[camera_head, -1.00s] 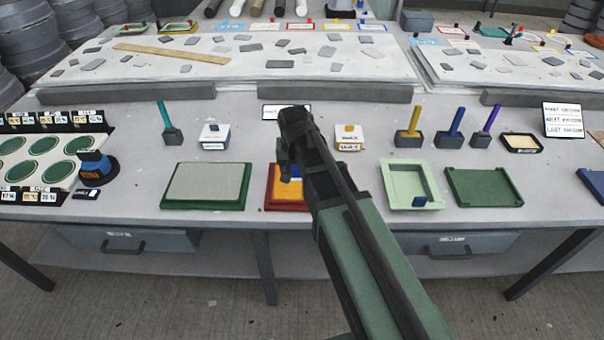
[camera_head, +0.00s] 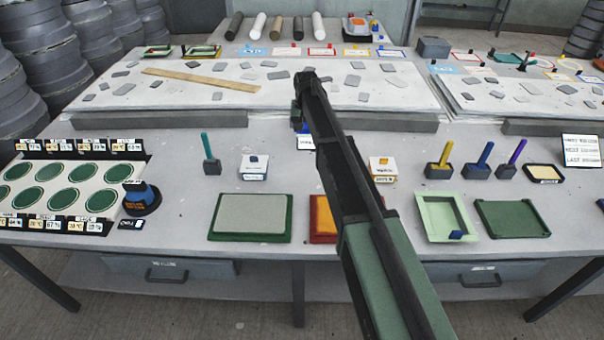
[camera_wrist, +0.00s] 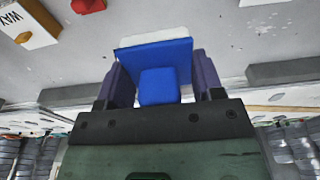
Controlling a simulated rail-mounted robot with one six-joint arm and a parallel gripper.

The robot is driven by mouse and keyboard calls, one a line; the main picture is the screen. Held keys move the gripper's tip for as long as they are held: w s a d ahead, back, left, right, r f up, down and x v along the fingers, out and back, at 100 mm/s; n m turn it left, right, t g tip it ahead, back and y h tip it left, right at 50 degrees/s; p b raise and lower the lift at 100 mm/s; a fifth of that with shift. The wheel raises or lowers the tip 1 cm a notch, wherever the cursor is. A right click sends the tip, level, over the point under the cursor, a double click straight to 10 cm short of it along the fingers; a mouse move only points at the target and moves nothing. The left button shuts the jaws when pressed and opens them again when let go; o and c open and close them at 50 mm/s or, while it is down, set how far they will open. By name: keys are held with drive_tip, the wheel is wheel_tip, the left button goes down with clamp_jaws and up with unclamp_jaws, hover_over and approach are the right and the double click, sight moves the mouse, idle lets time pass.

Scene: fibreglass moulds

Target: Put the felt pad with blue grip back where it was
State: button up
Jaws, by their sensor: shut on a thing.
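My gripper (camera_head: 303,112) is over the middle of the bench, beyond the front row of trays. In the wrist view, its fingers (camera_wrist: 158,85) are shut on the blue grip (camera_wrist: 158,87) of the felt pad. The pad's blue plate shows with a pale edge (camera_wrist: 152,40) beyond it. In the head view only a bit of blue (camera_head: 303,126) shows beside my dark gripper, and the pad is mostly hidden. A small card (camera_head: 305,143) stands on the bench below it in the picture, partly covered by my arm.
A white block with a blue knob (camera_head: 254,170) stands left of my arm, a yellow-knobbed one (camera_head: 381,172) right. A red-orange tray (camera_head: 322,222) is partly behind my arm. Upright-handled tools (camera_head: 440,160) stand at right. A grey ledge (camera_head: 350,121) runs behind. Bare bench lies around the card.

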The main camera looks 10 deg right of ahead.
sight(306, 174)
drive_tip(key=shift+s+d+f+b, duration=0.1)
drive_tip(key=shift+s+f+b, duration=0.05)
drive_tip(key=shift+f+b, duration=0.2)
wheel_tip(306, 174, down, 20)
drive_tip(key=b, duration=1.9)
drive_tip(key=shift+b, duration=0.35)
drive_tip(key=shift+r, duration=0.4)
drive_tip(key=shift+f, duration=0.3)
drive_tip(key=o, duration=0.8)
drive_tip(key=shift+r, duration=0.1)
drive_tip(key=shift+o, duration=0.2)
wheel_tip(306, 174, up, 12)
drive_tip(key=s+p, duration=0.1)
drive_tip(key=p, duration=1.1)
drive_tip(key=shift+s+r+p, duration=0.2)
drive_tip(key=shift+s+p, duration=0.1)
